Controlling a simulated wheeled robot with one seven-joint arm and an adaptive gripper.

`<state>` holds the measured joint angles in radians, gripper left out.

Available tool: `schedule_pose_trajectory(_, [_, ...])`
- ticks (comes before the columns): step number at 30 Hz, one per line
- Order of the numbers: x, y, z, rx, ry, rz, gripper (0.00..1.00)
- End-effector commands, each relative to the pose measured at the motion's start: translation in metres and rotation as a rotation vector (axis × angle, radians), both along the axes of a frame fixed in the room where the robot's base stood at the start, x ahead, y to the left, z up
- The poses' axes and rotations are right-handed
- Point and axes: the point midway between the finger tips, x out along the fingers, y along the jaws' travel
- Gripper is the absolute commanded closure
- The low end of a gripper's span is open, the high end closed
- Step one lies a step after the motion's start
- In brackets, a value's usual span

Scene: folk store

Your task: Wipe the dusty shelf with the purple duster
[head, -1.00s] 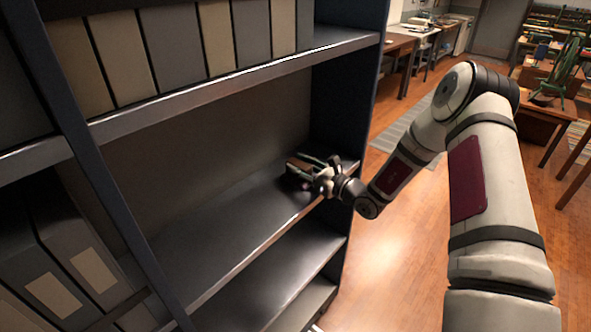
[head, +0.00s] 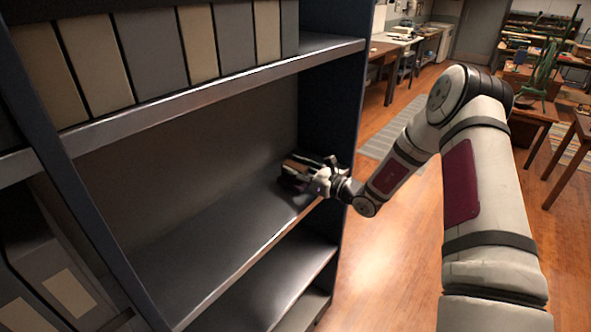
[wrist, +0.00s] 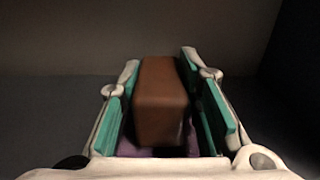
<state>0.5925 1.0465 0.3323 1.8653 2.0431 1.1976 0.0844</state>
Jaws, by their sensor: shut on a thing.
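The shelf board (head: 205,228) is a dark, bare metal surface in the middle bay of the bookcase. My gripper (head: 298,172) is at the right end of this bay, just above or at the board, near the right side panel. In the wrist view my gripper (wrist: 165,100) has its two green-padded fingers on either side of a brown block-like handle (wrist: 161,95). A strip of the purple duster (wrist: 150,152) shows below the handle, between the fingers. Most of the purple part is hidden. I cannot tell whether it touches the board.
Binders (head: 150,55) fill the shelf above, and more binders (head: 65,275) stand at lower left. The upright side panel (head: 328,125) closes the bay on the right. Another empty shelf (head: 265,285) lies below. Open wooden floor is to the right.

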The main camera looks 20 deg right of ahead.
Motion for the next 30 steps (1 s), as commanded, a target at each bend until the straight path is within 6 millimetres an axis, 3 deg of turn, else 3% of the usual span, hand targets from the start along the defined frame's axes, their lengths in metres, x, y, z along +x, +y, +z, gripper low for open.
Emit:
schedule_pose_trajectory(18, [-0.001,0.0,0.056,0.0,-0.003,0.0,1.0])
schedule_pose_trajectory(30, [0.0,0.0,0.059,0.0,-0.002,0.0,1.0])
